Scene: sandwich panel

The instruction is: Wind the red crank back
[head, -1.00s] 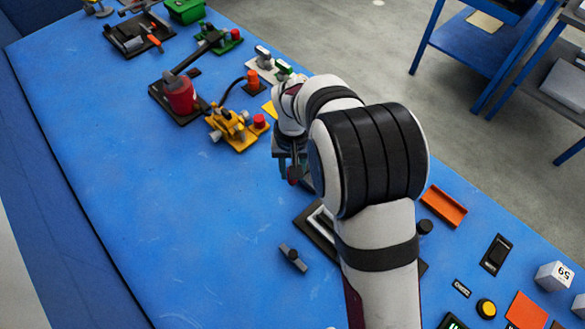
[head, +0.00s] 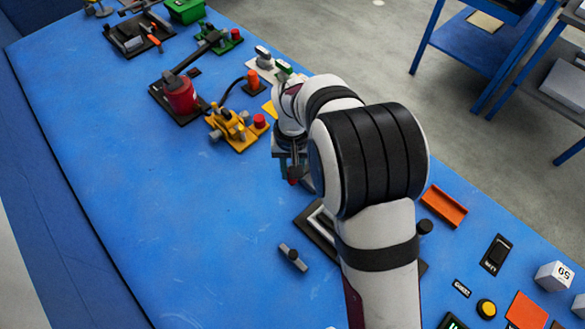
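My gripper (head: 291,170) points down over the blue table near the middle of the view, partly hidden by my own arm. A small dark red piece (head: 293,181) shows at its fingertips; it may be part of the red crank, but most of it is hidden. I cannot tell whether the fingers are closed on it or only beside it.
A grey bar handle (head: 293,257) and a black-framed panel (head: 318,232) lie nearer. A yellow device (head: 235,128) and a red cylinder on a black base (head: 181,95) stand farther left. An orange tray (head: 444,205) lies right. The left table side is clear.

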